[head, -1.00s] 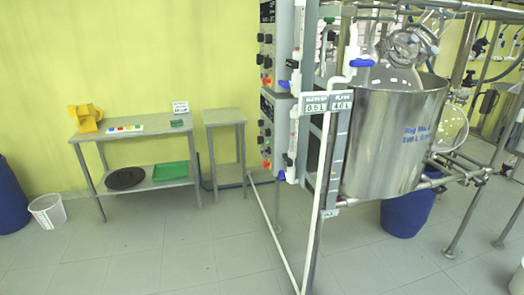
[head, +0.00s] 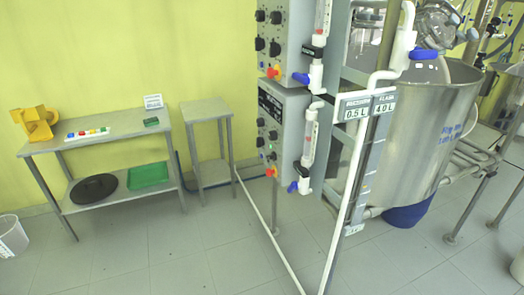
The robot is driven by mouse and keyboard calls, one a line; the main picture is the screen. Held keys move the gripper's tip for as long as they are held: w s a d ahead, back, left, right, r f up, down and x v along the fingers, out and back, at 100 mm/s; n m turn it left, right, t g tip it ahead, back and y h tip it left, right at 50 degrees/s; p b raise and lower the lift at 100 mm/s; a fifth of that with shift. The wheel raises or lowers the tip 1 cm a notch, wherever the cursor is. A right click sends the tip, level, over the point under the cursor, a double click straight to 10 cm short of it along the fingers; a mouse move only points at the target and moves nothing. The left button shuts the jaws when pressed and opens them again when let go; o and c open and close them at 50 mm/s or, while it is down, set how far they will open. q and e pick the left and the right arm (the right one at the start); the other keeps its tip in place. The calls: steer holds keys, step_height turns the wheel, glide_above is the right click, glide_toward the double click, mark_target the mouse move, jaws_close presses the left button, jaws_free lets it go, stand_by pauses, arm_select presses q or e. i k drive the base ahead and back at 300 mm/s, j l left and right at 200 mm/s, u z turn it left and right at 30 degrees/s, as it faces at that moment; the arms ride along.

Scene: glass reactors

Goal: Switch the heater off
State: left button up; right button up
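Two grey control boxes are stacked on the rack in the middle of the head view. The upper box (head: 284,38) has several black knobs and a red-orange button (head: 272,72). The lower box (head: 284,125) has a dark label strip, black knobs, a small green spot and a red-orange button (head: 271,171). I cannot read the labels well enough to tell which box is the heater. A steel vessel (head: 440,130) with glassware above it stands to the right of the boxes. Neither of my grippers is in view.
A grey table (head: 100,143) with a yellow object (head: 32,124) stands at the left wall. A smaller grey stand (head: 206,112) is beside it. White pipes (head: 347,190) and a valve with a blue handle (head: 301,78) stand beside the boxes. Floor (head: 160,250) in front is clear.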

mark_target(273, 156)
steer(key=i+j+z, duration=0.1)
steer(key=i+j, duration=0.45)
steer(key=j, duration=0.2)
steer(key=i+j+z, duration=0.15)
steer(key=i+j, duration=0.15)
steer(key=i+j+z, duration=0.1)
steer(key=i+j, duration=0.15)
steer(key=j, duration=0.2)
steer(key=i+j+z, duration=0.1)
steer(key=i+j, duration=0.15)
steer(key=j, duration=0.2)
